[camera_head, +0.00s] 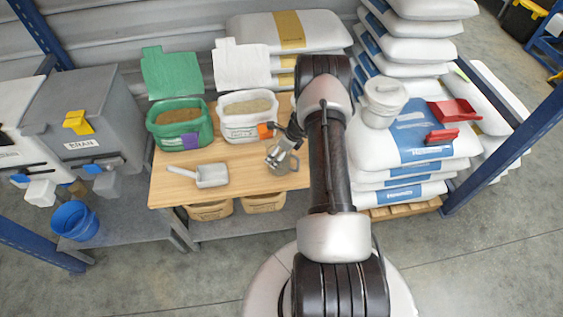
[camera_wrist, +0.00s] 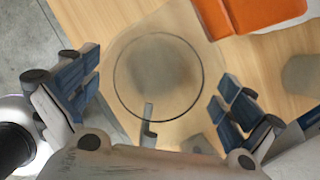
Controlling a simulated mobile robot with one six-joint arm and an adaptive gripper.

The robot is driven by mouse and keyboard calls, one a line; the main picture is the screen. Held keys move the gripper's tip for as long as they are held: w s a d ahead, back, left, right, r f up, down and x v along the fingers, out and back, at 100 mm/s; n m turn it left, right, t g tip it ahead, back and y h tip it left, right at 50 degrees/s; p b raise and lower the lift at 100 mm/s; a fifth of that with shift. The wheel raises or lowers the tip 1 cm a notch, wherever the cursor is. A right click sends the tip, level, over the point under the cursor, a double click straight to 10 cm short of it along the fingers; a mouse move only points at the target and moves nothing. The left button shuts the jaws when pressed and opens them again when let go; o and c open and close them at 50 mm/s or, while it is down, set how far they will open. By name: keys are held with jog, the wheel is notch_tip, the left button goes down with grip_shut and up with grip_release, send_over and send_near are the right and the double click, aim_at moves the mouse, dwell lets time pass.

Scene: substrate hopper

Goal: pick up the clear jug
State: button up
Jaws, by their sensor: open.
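The clear jug (camera_head: 282,158) stands near the front right edge of the wooden table (camera_head: 236,184), see-through and greyish. In the wrist view the jug (camera_wrist: 157,75) shows from above, its round rim between my fingers and its handle pointing toward my palm. My gripper (camera_head: 290,143) is open over the jug; its blue-padded fingers show apart on the left and right in the wrist view (camera_wrist: 156,96). Both pads appear clear of the jug wall. In the head view my gripper and arm hide part of the jug's top.
A green bin (camera_head: 180,125) and a grey scoop (camera_head: 211,175) are to the left. Stacked white sacks (camera_head: 405,150) rise right of the table. The floor in front is free.

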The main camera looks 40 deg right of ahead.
jog(key=shift+x, duration=1)
jog(key=shift+r, duration=0.1)
jog(key=shift+c, duration=0.6)
jog(key=c, duration=1)
jog(key=shift+d+r, duration=0.1)
